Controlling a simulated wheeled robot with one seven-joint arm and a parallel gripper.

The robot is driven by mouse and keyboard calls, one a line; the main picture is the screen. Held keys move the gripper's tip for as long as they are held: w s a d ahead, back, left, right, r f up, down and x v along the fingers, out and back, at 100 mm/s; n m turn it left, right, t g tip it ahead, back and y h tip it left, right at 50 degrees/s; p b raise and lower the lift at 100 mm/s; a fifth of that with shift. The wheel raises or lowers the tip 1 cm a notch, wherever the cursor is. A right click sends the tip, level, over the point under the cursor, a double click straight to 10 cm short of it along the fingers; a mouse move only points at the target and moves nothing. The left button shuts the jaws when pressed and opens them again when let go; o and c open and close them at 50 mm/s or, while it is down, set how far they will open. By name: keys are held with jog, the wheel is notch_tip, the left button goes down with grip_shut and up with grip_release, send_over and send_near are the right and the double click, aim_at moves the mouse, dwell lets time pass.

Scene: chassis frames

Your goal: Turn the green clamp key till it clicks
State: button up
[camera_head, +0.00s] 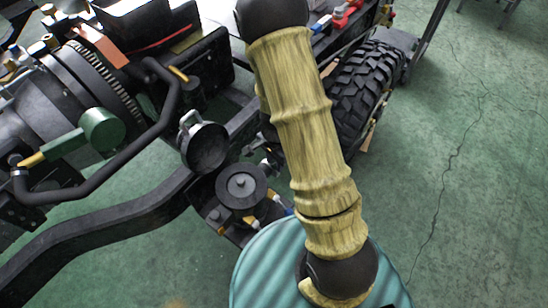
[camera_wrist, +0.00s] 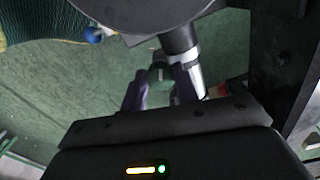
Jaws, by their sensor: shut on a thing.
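In the wrist view my gripper (camera_wrist: 161,74) has its two purple-grey fingers closed around a small dark green piece (camera_wrist: 160,83), which looks like the clamp key. Its shape is mostly hidden by the fingers and shadow. A black and silver cylinder (camera_wrist: 183,50) stands right beside the right finger. In the head view my gripper does not show; my pale yellow arm covers the area beside the black pulley. I cannot make out the key there.
A dark chassis rail (camera_head: 110,222) runs along the lower left. A black round pulley (camera_head: 240,187) and a dark cup-shaped part (camera_head: 204,146) sit close to my arm. A knobby tyre (camera_head: 368,85) is behind it. The cracked green floor (camera_head: 470,200) at right is clear.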

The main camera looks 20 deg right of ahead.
aim_at(275, 163)
jog(key=shift+m+p, duration=0.55)
jog(key=shift+m, duration=0.75)
jog(key=shift+d, duration=0.1)
jog(key=o, duration=1)
notch_tip(275, 163, up, 17)
jog(key=p, duration=0.6)
jog(key=shift+r, duration=0.2)
